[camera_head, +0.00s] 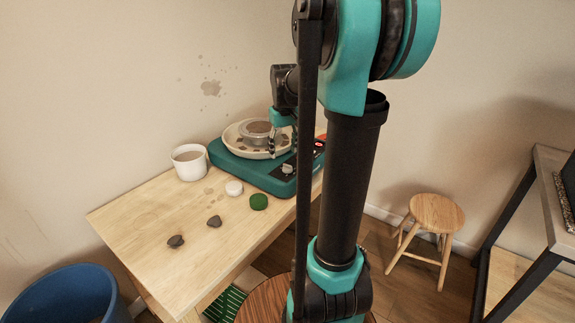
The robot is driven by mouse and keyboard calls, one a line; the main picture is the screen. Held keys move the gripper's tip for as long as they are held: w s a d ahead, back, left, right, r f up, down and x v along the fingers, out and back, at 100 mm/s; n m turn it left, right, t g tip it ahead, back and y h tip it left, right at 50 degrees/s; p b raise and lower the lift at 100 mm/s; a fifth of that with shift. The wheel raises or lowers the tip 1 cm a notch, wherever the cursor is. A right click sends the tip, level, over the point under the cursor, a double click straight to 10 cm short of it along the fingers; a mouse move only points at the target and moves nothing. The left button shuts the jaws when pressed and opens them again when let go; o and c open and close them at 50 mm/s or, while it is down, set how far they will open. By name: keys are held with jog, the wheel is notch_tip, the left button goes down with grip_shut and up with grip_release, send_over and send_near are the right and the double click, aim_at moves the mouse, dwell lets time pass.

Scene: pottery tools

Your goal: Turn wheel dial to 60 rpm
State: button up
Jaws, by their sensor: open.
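The teal pottery wheel (228,163) stands at the back of the wooden table, with a cream basin (232,141) on top and a round wheel head (256,127) inside it. A small pale dial (287,169) sits on the dark panel at its front right. A red lit display (319,142) shows on the same panel, too small to read. My gripper (282,146) is open and points down over the right side of the wheel, above and behind the dial in the picture. It looks apart from the dial. My arm hides part of the wheel's right side.
A blue bin (75,297) is at lower left, a stool (437,212) at right.

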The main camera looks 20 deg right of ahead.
notch_tip(320, 180, up, 5)
jog(key=g, duration=0.1)
send_over(287, 168)
jog(key=shift+n, duration=0.4)
notch_tip(287, 168, down, 17)
jog(key=shift+w+d+f, duration=0.15)
jog(key=c, duration=1.2)
